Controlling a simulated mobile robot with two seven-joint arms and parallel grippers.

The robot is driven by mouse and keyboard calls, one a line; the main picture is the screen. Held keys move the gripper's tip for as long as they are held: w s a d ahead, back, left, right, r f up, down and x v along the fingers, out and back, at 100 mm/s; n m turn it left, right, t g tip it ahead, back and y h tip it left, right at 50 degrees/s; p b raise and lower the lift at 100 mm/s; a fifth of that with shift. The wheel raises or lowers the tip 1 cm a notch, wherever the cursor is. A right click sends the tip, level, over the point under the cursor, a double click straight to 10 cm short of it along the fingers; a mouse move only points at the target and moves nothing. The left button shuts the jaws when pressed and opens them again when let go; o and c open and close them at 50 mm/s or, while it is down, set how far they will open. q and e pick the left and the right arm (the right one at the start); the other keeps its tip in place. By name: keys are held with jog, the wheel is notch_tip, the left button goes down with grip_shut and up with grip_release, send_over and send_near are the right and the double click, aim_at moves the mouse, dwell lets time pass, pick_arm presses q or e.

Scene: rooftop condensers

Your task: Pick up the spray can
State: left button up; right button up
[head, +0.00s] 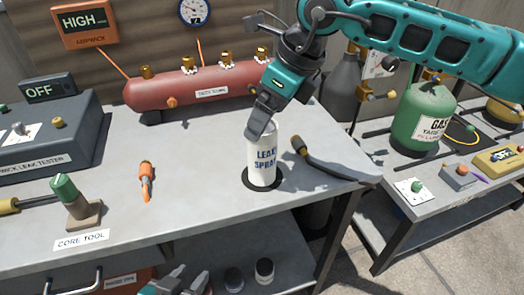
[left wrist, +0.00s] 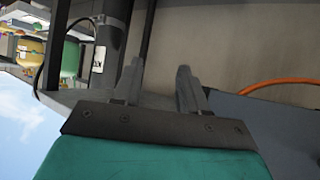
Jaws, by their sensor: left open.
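The white spray can (head: 264,162), labelled LEAK SPRAY, stands upright on a dark round mark near the bench's front right. My right gripper (head: 262,122) reaches down from the upper right, with its grey fingers over the can's top. One finger hides the other, so I cannot tell whether they close on it. My left gripper (head: 187,284) is at the bottom edge, below the bench top, its fingers apart and empty. Its two spread fingers also show in the left wrist view (left wrist: 160,85), with nothing between them; the can is not seen there.
A black hose with a brass end (head: 325,165) lies close right of the can. A red manifold (head: 195,88) stands behind it. An orange-handled tool (head: 146,180) and the core tool (head: 75,203) are to the left. A green tank (head: 422,118) stands on the right bench.

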aim_at(262, 151)
jog(key=x, duration=0.4)
jog(key=shift+d+f, duration=0.1)
jog(key=shift+f, duration=0.05)
jog(key=c, duration=1.7)
grip_shut()
